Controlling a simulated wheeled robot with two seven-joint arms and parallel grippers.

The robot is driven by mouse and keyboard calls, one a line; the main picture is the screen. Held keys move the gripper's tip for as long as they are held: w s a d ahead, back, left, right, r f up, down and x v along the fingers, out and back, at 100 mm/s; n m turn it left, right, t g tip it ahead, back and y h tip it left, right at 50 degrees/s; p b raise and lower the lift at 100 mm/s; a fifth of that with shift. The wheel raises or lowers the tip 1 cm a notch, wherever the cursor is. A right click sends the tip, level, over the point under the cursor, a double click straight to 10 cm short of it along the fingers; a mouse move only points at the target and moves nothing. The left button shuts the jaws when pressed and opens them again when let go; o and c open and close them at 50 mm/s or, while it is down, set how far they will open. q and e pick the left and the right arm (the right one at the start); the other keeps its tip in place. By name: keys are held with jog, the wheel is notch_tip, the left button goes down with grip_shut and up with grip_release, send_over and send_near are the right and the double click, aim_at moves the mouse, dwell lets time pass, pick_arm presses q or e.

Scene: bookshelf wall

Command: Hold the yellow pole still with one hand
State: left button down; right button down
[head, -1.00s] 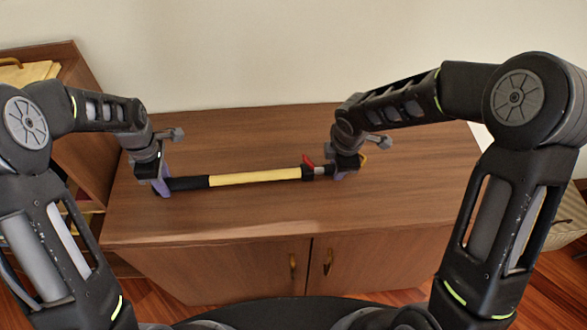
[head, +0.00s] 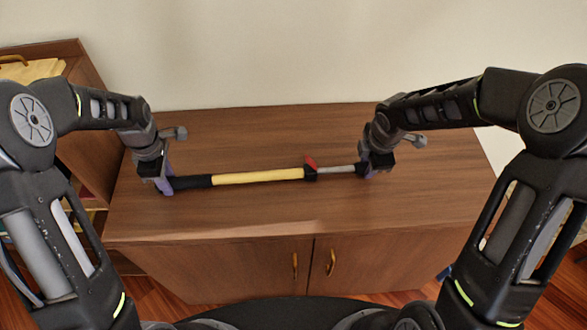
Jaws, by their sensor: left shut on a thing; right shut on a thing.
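The yellow pole (head: 258,177) lies level, left to right, just over or on the wooden cabinet top; I cannot tell if it touches. It has a black grip at its left end, a black collar with a red lever (head: 310,163) at the right of the yellow part, and a thin grey rod (head: 338,169) sticking out to the right. My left gripper (head: 167,184) is shut on the black grip end. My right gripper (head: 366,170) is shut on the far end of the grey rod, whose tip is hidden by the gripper.
The brown cabinet top (head: 250,218) is otherwise bare, with free room in front of and behind the pole. Two doors with brass handles (head: 331,262) are below. A wooden shelf (head: 85,110) stands at the left. A plain wall is behind.

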aim_at(402, 167)
jog(key=shift+w+d, duration=0.2)
jog(key=shift+d, duration=5.15)
jog(key=c, duration=0.9)
grip_release()
jog(key=shift+a, duration=0.1)
jog(key=shift+r, duration=0.1)
jog(key=r, duration=0.4)
jog(key=s+r, duration=0.1)
jog(key=r, duration=0.2)
jog(key=s+r, duration=0.1)
jog(key=r, duration=0.3)
jog(key=shift+s+r, duration=0.15)
jog(key=shift+r, duration=0.2)
